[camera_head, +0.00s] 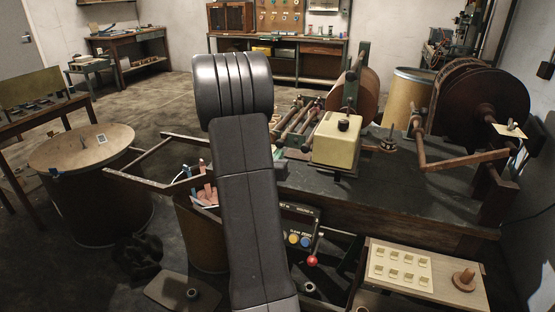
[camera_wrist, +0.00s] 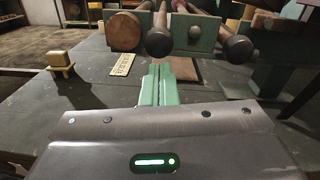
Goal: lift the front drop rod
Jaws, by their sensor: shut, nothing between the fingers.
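Several dark rods (camera_head: 296,122) lie side by side on the machine bench, just right of my arm in the head view. In the wrist view their ends face me: a brown round end (camera_wrist: 123,31), a dark knobbed end (camera_wrist: 158,43) and another dark knob (camera_wrist: 236,48) to the right. I cannot tell for certain which is the front drop rod. My gripper (camera_wrist: 160,70) shows as green fingers pressed together, empty, pointing toward the rods and appearing just below the middle knob. In the head view my arm hides the gripper.
A cream box (camera_head: 338,138) and large reels (camera_head: 485,105) stand on the bench (camera_head: 420,190) to the right. A metal frame (camera_head: 150,160) juts out left of my arm.

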